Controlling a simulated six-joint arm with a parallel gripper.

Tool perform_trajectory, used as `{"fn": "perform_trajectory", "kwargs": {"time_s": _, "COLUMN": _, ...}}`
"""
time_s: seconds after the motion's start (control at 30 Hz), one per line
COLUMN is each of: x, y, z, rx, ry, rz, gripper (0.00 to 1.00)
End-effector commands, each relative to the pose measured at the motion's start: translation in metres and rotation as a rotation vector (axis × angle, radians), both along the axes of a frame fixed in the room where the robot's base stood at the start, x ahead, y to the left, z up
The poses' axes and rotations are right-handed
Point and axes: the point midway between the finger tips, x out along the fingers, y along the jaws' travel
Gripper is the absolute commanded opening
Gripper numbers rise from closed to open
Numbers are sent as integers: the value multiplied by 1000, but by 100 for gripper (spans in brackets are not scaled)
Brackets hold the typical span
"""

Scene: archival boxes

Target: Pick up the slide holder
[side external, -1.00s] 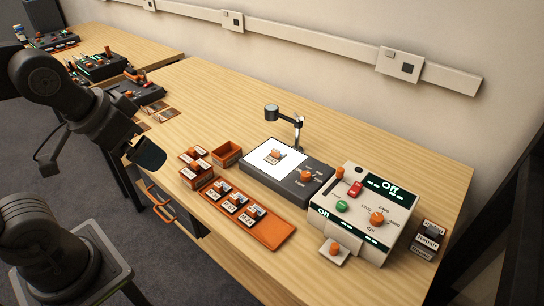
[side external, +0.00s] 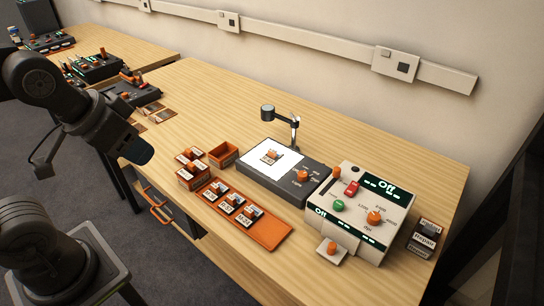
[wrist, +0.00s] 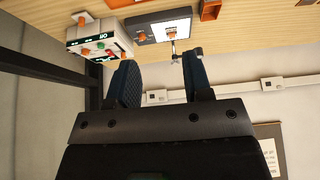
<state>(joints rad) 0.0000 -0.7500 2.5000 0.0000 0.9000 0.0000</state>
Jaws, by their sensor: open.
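A small slide holder with an orange knob and a white label (side external: 270,156) lies on the white lit panel of a dark grey box. Similar labelled holders (side external: 232,203) stand in a row on an orange tray (side external: 268,233). I cannot tell which one the task means. My gripper (side external: 138,152) is at the left, above the table's left edge, well apart from all of them. In the wrist view my gripper (wrist: 160,60) is open, with nothing between its two dark fingers. The lit panel (wrist: 160,30) shows beyond the fingers, upside down.
Small orange boxes (side external: 222,154) stand behind the tray. A lamp on a post (side external: 268,113) rises behind the panel. A beige control unit (side external: 362,212) with "Off" displays stands to the right, with dark labelled blocks (side external: 426,238) beside it. The back of the table is clear.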

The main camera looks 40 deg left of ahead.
Motion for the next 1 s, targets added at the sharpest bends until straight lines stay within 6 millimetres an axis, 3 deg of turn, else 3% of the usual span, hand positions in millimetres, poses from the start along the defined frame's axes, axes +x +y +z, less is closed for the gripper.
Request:
{"fn": "perform_trajectory", "kwargs": {"time_s": 0.23, "x": 1, "y": 0, "z": 1, "rx": -3, "ry": 2, "rz": 5, "gripper": 46}}
{"fn": "perform_trajectory", "kwargs": {"time_s": 0.37, "x": 17, "y": 0, "z": 11, "rx": -32, "ry": 25, "rz": 62, "gripper": 46}}
{"fn": "perform_trajectory", "kwargs": {"time_s": 0.47, "x": 44, "y": 0, "z": 24, "rx": -79, "ry": 61, "rz": 161, "gripper": 46}}
{"fn": "perform_trajectory", "kwargs": {"time_s": 0.7, "x": 132, "y": 2, "z": 42, "rx": -204, "ry": 166, "rz": 479, "gripper": 46}}
{"fn": "perform_trajectory", "kwargs": {"time_s": 0.87, "x": 194, "y": 3, "z": 35, "rx": -270, "ry": 230, "rz": 699, "gripper": 46}}
{"fn": "perform_trajectory", "kwargs": {"time_s": 1.0, "x": 246, "y": 4, "z": 15, "rx": -315, "ry": 282, "rz": 899, "gripper": 46}}
